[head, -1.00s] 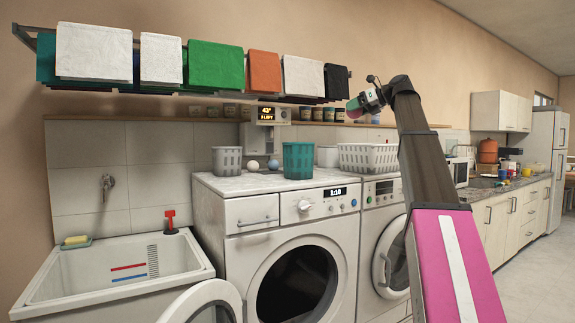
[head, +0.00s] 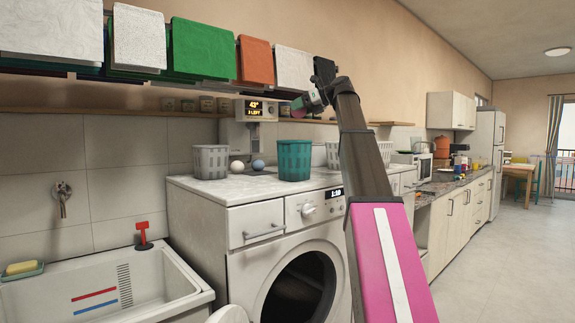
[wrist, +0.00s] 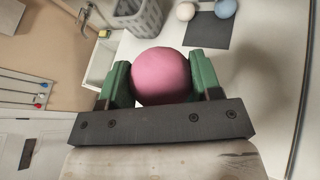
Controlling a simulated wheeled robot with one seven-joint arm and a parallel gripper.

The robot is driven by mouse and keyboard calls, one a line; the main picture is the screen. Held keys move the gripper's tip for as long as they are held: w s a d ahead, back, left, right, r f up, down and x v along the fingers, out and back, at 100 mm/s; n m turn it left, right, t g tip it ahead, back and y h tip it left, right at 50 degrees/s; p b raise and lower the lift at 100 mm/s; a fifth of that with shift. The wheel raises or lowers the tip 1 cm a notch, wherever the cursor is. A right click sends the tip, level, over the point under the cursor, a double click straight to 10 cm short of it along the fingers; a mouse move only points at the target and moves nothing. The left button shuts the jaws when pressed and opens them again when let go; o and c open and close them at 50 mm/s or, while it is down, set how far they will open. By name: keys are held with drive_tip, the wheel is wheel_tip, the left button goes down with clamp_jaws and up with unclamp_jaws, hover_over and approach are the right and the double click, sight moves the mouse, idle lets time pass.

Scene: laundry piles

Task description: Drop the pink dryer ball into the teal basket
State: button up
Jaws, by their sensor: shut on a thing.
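The pink dryer ball (wrist: 161,76) is held between the green fingers of my gripper (wrist: 162,82) in the wrist view. In the head view my gripper (head: 299,105) is raised above the washer top, and a bit of pink shows between its fingers. The teal basket (head: 295,160) stands upright on the washer top, below my gripper and slightly to its left in the picture. The basket's inside is mostly hidden. My gripper is apart from the basket.
On the washer top (head: 225,187) stand a grey basket (head: 211,162), a white ball (head: 237,167) and a blue ball (head: 258,165). Cloths hang on a rack above, close to my gripper. A white basket (head: 333,155) is partly behind my arm. A sink (head: 100,290) is at left.

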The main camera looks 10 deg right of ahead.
wheel_tip(320, 180, down, 6)
drive_tip(key=shift+r, duration=0.25)
drive_tip(key=o, duration=1)
drive_tip(key=v, duration=1.1)
drive_tip(key=shift+f, duration=0.1)
